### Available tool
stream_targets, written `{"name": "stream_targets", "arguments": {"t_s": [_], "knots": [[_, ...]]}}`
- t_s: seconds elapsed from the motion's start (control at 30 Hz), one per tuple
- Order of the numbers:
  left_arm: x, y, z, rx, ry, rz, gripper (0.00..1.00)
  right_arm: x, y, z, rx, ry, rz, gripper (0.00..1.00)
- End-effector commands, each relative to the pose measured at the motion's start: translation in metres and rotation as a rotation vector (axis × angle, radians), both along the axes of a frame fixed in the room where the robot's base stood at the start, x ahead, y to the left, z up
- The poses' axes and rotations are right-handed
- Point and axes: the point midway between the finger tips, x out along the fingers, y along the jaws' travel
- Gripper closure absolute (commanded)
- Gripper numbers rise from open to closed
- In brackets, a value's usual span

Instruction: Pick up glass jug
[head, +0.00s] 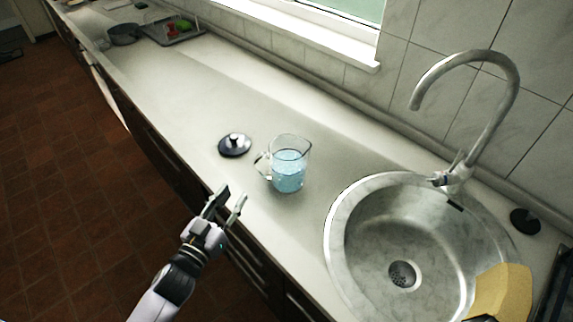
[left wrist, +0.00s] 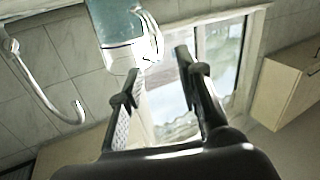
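The glass jug (head: 289,170) stands upright on the countertop, left of the sink, with pale blue liquid in it. Its clear handle points left, towards my left gripper. My left gripper (head: 231,200) is open and empty, at the front edge of the counter, a little left of and nearer than the jug, not touching it. In the left wrist view the jug (left wrist: 122,28) shows at the top, beyond the open fingers (left wrist: 157,75), and its handle lies ahead of the gap between them. My right gripper is not in view.
A dark lid (head: 235,145) with a knob lies just left of the jug. The round sink (head: 337,235) and tall faucet (head: 512,90) are to the right. A yellow cloth or sponge (head: 500,292) lies at the sink's right rim. The counter further left is clear up to a tray (head: 185,40).

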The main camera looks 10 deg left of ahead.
Motion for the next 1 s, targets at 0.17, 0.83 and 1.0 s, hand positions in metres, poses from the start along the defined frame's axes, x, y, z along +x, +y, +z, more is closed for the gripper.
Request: {"name": "stream_targets", "arguments": {"t_s": [0.17, 0.83, 1.0], "knots": [[0.035, -0.009, 0.003, 0.0, -0.002, 0.0, 0.68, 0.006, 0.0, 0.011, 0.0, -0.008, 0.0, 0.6], [0.104, -0.03, -0.002, 0.0, 0.0, 0.001, 0.68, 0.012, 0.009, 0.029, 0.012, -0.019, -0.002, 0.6], [0.107, -0.031, -0.004, 0.001, 0.002, 0.0, 0.68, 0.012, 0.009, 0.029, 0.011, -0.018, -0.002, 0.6]]}}
